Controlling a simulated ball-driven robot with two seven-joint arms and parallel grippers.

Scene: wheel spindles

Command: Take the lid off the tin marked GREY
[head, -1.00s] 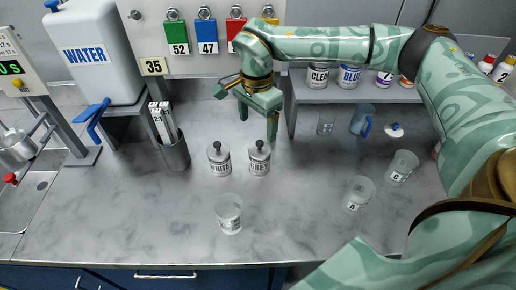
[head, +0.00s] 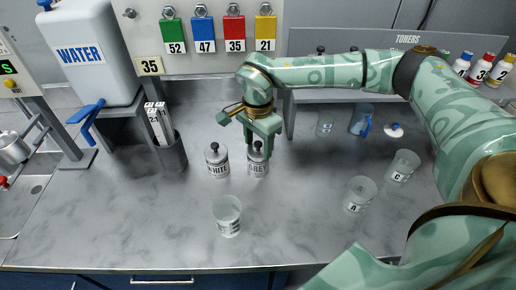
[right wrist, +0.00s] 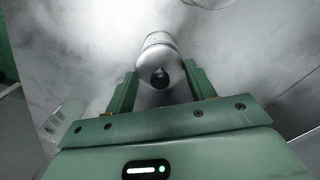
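The GREY tin (head: 257,169) stands upright on the bench with its lid on, the lid topped by a dark round knob (head: 258,146). My right gripper (head: 262,148) is right at the lid, pointing down. In the right wrist view its fingers (right wrist: 162,88) are spread apart, one on either side of the knob and pale lid (right wrist: 160,47), with gaps showing. The fingers partly hide the lid in the head view. My left gripper is not in view.
The WHITE tin (head: 217,166) stands close to the left, also knobbed. A clear beaker (head: 228,216) is in front, beakers A (head: 360,194) and C (head: 403,166) to the right. A dark holder (head: 172,155) with marked strips stands left. The front bench is mostly clear.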

